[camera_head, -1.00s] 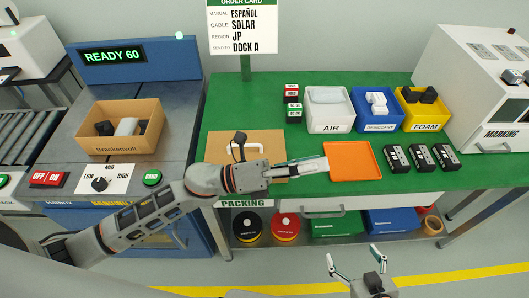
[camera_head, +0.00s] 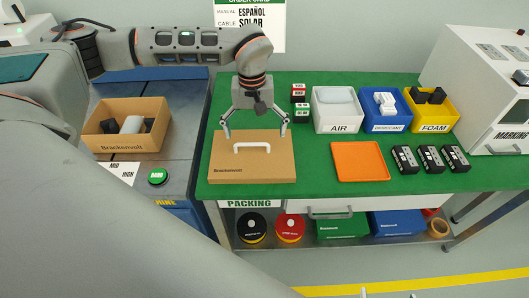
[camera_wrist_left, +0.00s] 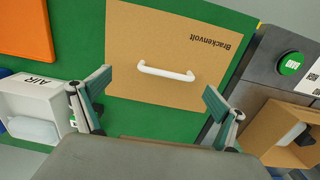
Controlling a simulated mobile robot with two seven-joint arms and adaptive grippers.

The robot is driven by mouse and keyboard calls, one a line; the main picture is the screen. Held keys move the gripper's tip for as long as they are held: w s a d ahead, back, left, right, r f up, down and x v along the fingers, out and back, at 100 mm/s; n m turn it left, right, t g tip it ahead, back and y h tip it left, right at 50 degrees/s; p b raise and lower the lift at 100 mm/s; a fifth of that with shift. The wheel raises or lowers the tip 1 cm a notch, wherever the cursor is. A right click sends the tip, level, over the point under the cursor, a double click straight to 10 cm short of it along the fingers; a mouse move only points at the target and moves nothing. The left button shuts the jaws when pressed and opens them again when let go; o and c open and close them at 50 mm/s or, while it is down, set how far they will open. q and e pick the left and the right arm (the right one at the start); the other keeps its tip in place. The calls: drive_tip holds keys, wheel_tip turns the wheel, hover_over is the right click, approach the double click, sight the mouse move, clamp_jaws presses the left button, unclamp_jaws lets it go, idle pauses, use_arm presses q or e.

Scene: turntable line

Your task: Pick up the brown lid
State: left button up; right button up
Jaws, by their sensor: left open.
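The brown lid (camera_head: 240,174) is a flat cardboard-coloured square marked Brackenvolt with a white bar handle (camera_head: 252,148). It lies on the left part of the green table. My left gripper (camera_head: 255,134) is open and empty, pointing down over the lid's far edge, with one finger on each side. In the left wrist view the lid (camera_wrist_left: 165,50) lies beyond the spread fingertips (camera_wrist_left: 157,86), and the handle (camera_wrist_left: 165,71) shows between them, apart from both. Only slivers of what appears to be my right gripper (camera_head: 387,293) show at the bottom edge.
An open Brackenvolt box (camera_head: 120,146) with items stands left of the lid. An orange tray (camera_head: 360,161) lies to its right, beyond some bare green table (camera_head: 313,165). Bins (camera_head: 340,127) stand behind, with small red and green boxes (camera_head: 300,93) near my left gripper.

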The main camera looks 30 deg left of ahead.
sight(252, 152)
use_arm(q)
drive_tip(key=shift+w+a, duration=0.2)
drive_tip(key=shift+a, duration=0.2)
drive_tip(key=shift+f, duration=0.35)
drive_tip(key=f, duration=0.3)
drive_tip(key=s+f, duration=0.1)
drive_tip(key=f, duration=0.2)
drive_tip(key=shift+s+a, duration=0.1)
drive_tip(key=shift+f, duration=0.4)
